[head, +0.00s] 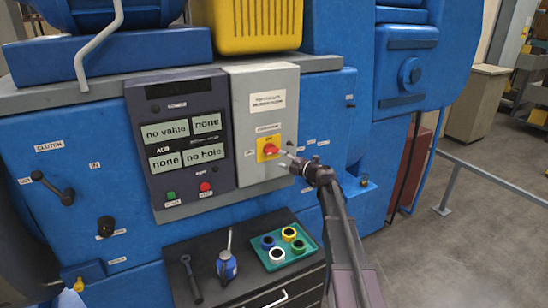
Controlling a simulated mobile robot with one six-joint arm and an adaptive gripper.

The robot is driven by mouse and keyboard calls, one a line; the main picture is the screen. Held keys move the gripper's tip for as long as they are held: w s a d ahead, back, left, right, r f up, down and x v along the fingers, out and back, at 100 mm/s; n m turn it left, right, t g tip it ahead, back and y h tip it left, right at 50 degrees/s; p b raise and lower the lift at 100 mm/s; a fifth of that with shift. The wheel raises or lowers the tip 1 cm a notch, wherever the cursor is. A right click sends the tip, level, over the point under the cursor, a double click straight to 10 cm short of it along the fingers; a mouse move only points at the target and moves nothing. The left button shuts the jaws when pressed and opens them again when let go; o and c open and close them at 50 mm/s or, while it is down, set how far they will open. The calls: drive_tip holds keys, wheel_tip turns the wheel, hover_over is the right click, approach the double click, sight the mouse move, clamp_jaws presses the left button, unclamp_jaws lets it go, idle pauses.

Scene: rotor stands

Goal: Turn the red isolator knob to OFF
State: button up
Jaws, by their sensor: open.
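The red isolator knob (269,149) sits on a yellow plate (261,144) on the light grey panel (249,100). The knob's exact angle and the small lettering around it are too small to read. My gripper (292,162) is just right of the knob and slightly below it, with its fingers toward the panel. It looks empty, and its jaws are open. In the picture its tips are close to the plate's right edge; I cannot tell how far they stand off the panel.
Left of the knob is a dark display panel (160,186) with a green and a red button. Below, a dark cabinet top (215,268) holds a wrench, an oil can and a green tray (283,262) with coloured rings. A grey rail (490,178) stands right. The floor there is clear.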

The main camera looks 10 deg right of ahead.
drive_tip(key=shift+v, duration=1.8)
drive_tip(key=s+d+f+m+t+h+b, duration=0.2)
drive_tip(key=d+f+m+h+b, duration=0.25)
drive_tip(key=m+h, duration=0.4)
drive_tip(key=s+d+f+m+t+h+b, duration=0.1)
drive_tip(key=s+d+f+m+h+b, duration=0.3)
drive_tip(key=m+h, duration=0.45)
drive_tip(key=s+a+f+m+g+b, duration=0.1)
drive_tip(key=s+f+m+g+b, duration=0.15)
drive_tip(key=f, duration=0.35)
drive_tip(key=s+f+m+g+b, duration=0.1)
drive_tip(key=s+f+m+g, duration=0.3)
drive_tip(key=f, duration=0.2)
drive_tip(key=s+a+f+m+g+y+b, duration=0.1)
drive_tip(key=s+a+f+g+y+b, duration=0.1)
drive_tip(key=s+a+f+g, duration=0.3)
drive_tip(key=s+a+f+m+g+y+b, duration=0.1)
drive_tip(key=s+a+f+g+y+b, duration=0.2)
drive_tip(key=s, duration=1.5)
drive_tip(key=a+f+g+b, duration=0.1)
drive_tip(key=a+f, duration=0.3)
drive_tip(key=f, duration=0.4)
drive_tip(key=shift+a+m+g, duration=0.25)
drive_tip(key=shift+m+g, duration=0.1)
drive_tip(key=shift+g, duration=0.3)
